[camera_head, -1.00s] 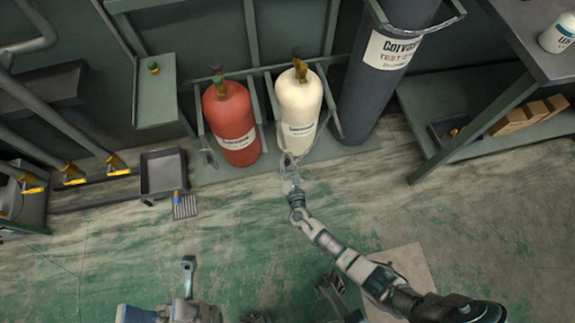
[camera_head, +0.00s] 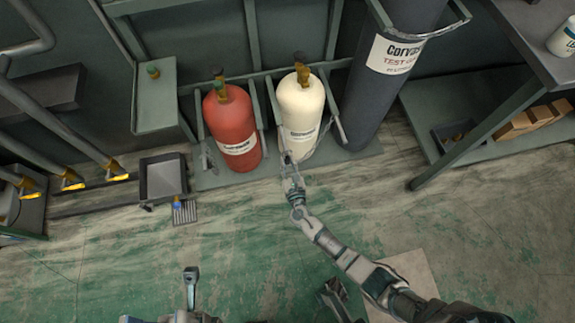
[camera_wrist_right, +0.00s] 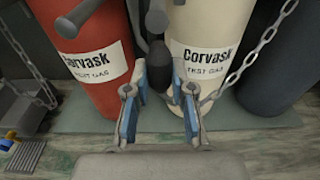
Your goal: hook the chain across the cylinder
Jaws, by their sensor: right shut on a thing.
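The cream cylinder (camera_head: 300,105) stands upright in a grey rack, with a brass valve on top. In the right wrist view the cream cylinder (camera_wrist_right: 205,30) shows a Corvask label. My right gripper (camera_head: 288,158) is low in front of its left side. In the right wrist view my right gripper (camera_wrist_right: 160,108) has its blue-padded fingers around a dark piece, shut on the chain's end. The chain (camera_wrist_right: 248,58) runs from there up to the right, across the cream cylinder's front. The exact grip is partly hidden.
A red cylinder (camera_head: 231,120) stands left of the cream one, with another chain (camera_wrist_right: 30,50) hanging at its left. A tall dark cylinder (camera_head: 375,95) stands to the right. A grey tray (camera_head: 163,178) is on the floor at left.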

